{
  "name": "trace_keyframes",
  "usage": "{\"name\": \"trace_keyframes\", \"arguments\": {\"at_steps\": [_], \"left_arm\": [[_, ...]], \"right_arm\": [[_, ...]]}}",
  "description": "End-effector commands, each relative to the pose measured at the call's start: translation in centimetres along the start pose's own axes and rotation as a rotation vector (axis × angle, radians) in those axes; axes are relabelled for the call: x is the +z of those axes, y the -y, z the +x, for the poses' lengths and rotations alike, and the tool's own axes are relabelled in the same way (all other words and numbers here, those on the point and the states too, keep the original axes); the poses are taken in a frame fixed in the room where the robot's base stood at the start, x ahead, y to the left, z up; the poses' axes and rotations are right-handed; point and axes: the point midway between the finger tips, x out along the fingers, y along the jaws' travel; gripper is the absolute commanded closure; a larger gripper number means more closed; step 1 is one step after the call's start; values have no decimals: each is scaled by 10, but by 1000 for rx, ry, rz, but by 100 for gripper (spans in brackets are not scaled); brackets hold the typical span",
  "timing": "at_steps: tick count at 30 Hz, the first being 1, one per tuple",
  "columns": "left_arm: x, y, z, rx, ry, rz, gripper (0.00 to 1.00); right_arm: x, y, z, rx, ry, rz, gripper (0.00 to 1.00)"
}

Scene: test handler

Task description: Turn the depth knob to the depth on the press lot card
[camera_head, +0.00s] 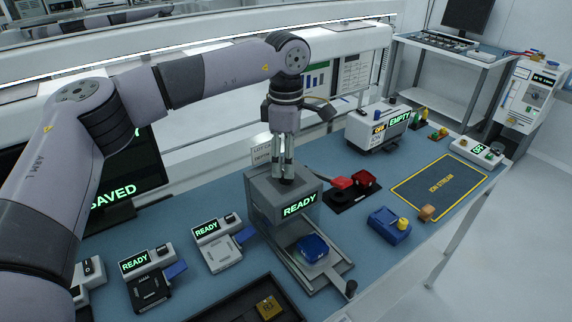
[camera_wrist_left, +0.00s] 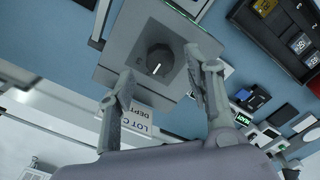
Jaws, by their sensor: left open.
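The press (camera_head: 262,206) is a grey box with a green READY display. In the wrist view its top (camera_wrist_left: 125,50) carries a round black depth knob (camera_wrist_left: 158,58) with a white pointer line. My left gripper (camera_head: 285,172) points down over the press top. In the wrist view its open fingers (camera_wrist_left: 161,68) stand either side of the knob, and I cannot tell whether they touch it. The white lot card (camera_head: 261,154) stands behind the press. Its lettering is partly hidden in the wrist view (camera_wrist_left: 139,118), and no depth value is readable. My right gripper is out of view.
A blue block (camera_head: 313,247) sits on the slide in front of the press. Two small READY units (camera_head: 222,252) stand to the left. A red-and-black device (camera_head: 364,181), a blue box (camera_head: 388,228) and a yellow-outlined mat (camera_head: 440,184) lie to the right.

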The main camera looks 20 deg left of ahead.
Motion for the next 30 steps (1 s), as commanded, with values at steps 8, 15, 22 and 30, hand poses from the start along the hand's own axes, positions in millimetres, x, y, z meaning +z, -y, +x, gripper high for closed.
{"name": "trace_keyframes", "arguments": {"at_steps": [8, 15, 22, 30], "left_arm": [[0, 0, 30, -1, 0, -1, 53], [0, 0, 35, 0, 0, -1, 53], [0, 0, 34, 0, 1, -1, 62], [0, 0, 34, 0, 1, -1, 80]], "right_arm": [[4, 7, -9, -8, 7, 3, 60], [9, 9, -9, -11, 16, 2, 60], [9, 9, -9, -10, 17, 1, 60], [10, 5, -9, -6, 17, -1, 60]]}}
